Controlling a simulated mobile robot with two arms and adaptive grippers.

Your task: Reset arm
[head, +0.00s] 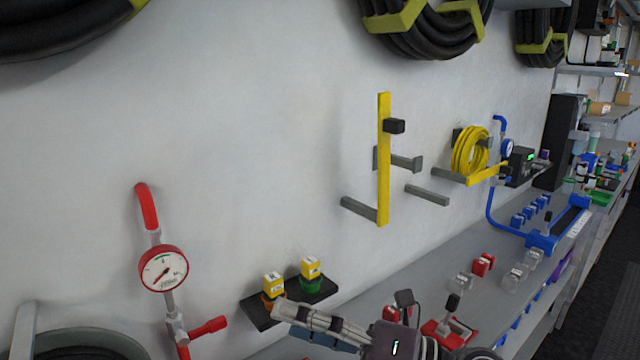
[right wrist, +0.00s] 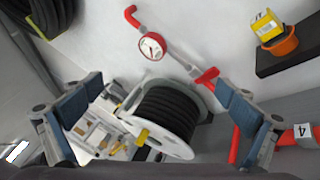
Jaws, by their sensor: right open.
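My right gripper (head: 300,322) is at the bottom middle of the head view, seen from the side, in front of the small black shelf. In the right wrist view its two blue-padded fingers stand wide apart, with the open gap (right wrist: 160,105) empty between them. Through the gap a white reel of black hose (right wrist: 165,120) shows behind. My left gripper is not in view.
A black shelf (head: 258,313) holds yellow-labelled boxes in orange and green cups. A red gauge on a pipe (head: 163,270) is left of it. A grey bench (head: 385,297) with red and clear parts runs right. Yellow bracket (head: 383,160) and grey pegs project from the wall.

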